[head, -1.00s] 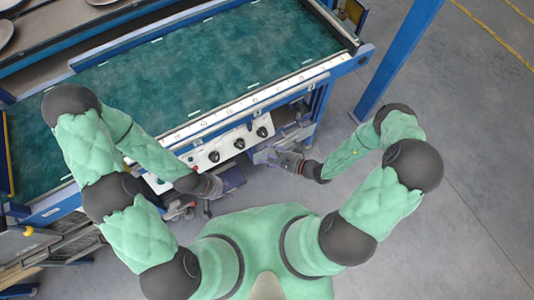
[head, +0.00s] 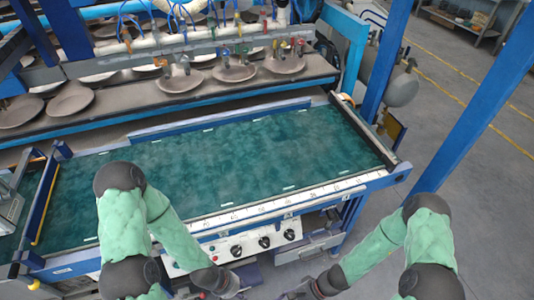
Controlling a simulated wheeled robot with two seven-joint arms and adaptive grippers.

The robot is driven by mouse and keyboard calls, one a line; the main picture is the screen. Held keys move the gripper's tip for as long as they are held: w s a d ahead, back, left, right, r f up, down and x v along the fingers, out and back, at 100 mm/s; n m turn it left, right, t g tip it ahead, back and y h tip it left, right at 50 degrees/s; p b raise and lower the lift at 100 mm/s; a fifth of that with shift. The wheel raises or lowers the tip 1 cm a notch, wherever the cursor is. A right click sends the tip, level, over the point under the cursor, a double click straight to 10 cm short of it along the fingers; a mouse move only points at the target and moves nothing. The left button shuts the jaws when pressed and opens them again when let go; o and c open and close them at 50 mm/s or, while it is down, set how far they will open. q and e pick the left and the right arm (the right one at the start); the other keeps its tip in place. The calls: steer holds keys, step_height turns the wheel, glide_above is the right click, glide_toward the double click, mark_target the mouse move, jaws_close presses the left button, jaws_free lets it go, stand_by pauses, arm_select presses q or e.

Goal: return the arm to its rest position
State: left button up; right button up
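My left arm comes in from the left over the front edge of the green conveyor bed. Its gripper (head: 247,277) is low in front of the machine's control panel, near the bottom of the head view. It is small and dark there, and I cannot tell whether its fingers are open. My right arm is bent at the lower right, and its gripper (head: 292,292) points left at the bottom edge, partly cut off. Its fingers are too unclear to read. I see no object in either gripper.
The green conveyor bed (head: 290,140) is empty. Behind it, several brown plates (head: 180,80) lie on a dark shelf under hoses. The control panel (head: 250,243) with black knobs is close to both grippers. A blue post (head: 470,110) stands right; grey floor (head: 480,190) there is clear.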

steer(key=w+d+r+n+t+h, duration=0.2)
steer(key=w+d+n+t+h, duration=0.1)
steer(key=w+n+h, duration=0.2)
steer(key=shift+n+t, duration=0.3)
steer(key=shift+n, duration=0.1)
